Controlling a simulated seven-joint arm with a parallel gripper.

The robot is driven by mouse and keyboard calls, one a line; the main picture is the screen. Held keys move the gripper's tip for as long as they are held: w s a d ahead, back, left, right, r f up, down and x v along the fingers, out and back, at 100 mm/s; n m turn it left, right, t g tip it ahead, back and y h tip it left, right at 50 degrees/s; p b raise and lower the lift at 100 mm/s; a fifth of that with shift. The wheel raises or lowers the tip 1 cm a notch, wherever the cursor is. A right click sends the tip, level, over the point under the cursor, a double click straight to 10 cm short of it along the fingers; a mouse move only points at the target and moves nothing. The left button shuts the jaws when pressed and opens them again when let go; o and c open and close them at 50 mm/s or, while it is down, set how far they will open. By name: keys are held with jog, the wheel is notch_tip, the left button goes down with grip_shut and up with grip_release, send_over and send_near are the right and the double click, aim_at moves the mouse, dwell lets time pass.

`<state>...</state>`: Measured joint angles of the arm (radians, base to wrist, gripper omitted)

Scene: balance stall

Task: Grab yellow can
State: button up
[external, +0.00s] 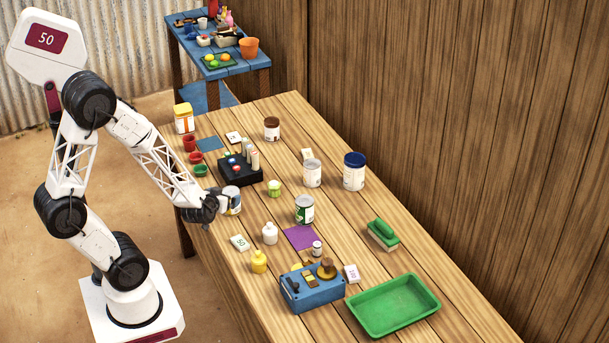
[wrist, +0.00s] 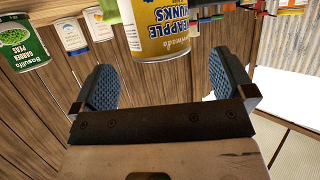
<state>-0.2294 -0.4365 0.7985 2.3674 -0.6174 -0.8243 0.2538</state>
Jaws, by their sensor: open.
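The yellow can (wrist: 165,28), labelled as pineapple, is at the top of the wrist view, cut off by the upper edge. It sits ahead of my gripper (wrist: 162,82), lined up between its two blue padded fingers, with a gap visible on either side. In the external view my gripper (external: 222,204) is low at the table's near-left edge, right beside a can (external: 234,198) with white, blue and some yellow showing. The gripper partly hides that can. The jaws are open with nothing clamped between them.
A black rack (external: 240,170) stands just behind the can. A small green-topped jar (external: 274,188) and a green garden peas can (external: 304,210) are to its right. A green tray (external: 394,306) is at the front right.

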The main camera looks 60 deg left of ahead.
aim_at(230, 192)
jog(key=shift+x, duration=2.6)
jog(key=c, duration=1.2)
jog(key=shift+r, duration=0.2)
jog(key=shift+r, duration=0.55)
notch_tip(230, 192, up, 2)
jog(key=shift+w+r, duration=0.1)
jog(key=shift+s+d+r, duration=0.25)
jog(key=shift+s+d, duration=0.8)
jog(key=shift+s, duration=1.4)
jog(key=shift+s+d+r, duration=0.25)
jog(key=shift+s+d, duration=0.75)
jog(key=shift+s, duration=1.4)
jog(key=shift+s+d+r, duration=0.2)
jog(key=shift+s+d, duration=0.85)
jog(key=shift+s, duration=1.4)
